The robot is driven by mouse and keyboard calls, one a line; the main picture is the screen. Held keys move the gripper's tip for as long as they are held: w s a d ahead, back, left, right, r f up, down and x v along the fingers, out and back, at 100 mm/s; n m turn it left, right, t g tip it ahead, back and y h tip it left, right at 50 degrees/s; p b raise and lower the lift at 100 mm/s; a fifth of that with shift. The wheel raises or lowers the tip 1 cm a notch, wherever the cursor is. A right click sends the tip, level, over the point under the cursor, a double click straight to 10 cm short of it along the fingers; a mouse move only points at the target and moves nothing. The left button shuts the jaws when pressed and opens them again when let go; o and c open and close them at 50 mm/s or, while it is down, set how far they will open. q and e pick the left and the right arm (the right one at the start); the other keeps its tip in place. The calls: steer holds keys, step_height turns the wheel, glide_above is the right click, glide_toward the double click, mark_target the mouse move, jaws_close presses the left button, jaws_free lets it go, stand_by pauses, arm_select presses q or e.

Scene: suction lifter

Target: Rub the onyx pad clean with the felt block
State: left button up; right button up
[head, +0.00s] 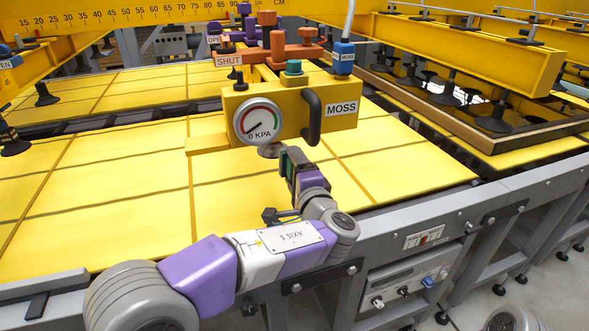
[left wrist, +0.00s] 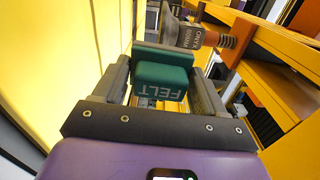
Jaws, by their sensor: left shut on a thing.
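The green felt block (left wrist: 164,75), marked FELT, is between the fingers of my left gripper (head: 292,163), which is shut on it. In the head view the block is mostly hidden by the fingers. The onyx pad (head: 270,151) is a greyish suction pad hanging under the yellow MOSS box. In the left wrist view a dark label reading ONYX (left wrist: 190,37) and an orange-brown ribbed stem (left wrist: 222,41) show just beyond the block. The gripper tip is close beside the pad at its right; I cannot tell whether block and pad touch. My right gripper is out of view.
The yellow MOSS box (head: 290,112) has a gauge (head: 257,121) near 0 kPa and a dark handle (head: 312,117). Yellow panels (head: 110,175) lie below. The grey frame rail (head: 400,222) runs along the front.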

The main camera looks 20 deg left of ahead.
arm_select(q)
steer(key=shift+x, duration=1.05)
steer(key=shift+s, duration=0.1)
steer(key=shift+s+a, duration=0.65)
steer(key=shift+a, duration=0.25)
steer(key=shift+s+a, duration=0.6)
steer(key=shift+a, duration=0.25)
steer(key=shift+w+d, duration=0.65)
steer(key=shift+d, duration=0.2)
steer(key=shift+w+d, duration=0.65)
steer(key=shift+d, duration=0.25)
steer(key=shift+s+a, duration=0.65)
steer(key=shift+a, duration=0.25)
steer(key=shift+s+a, duration=0.6)
steer(key=shift+a, duration=0.3)
steer(key=shift+w+d, duration=0.65)
steer(key=shift+d, duration=0.25)
steer(key=shift+w+d, duration=0.65)
steer(key=shift+d, duration=0.25)
steer(key=shift+s+a, duration=0.65)
steer(key=shift+a, duration=0.3)
steer(key=shift+s+a, duration=0.6)
steer(key=shift+a, duration=0.3)
steer(key=shift+w+d, duration=0.6)
steer(key=shift+d, duration=0.3)
steer(key=shift+w+d, duration=0.65)
steer(key=shift+d, duration=0.3)
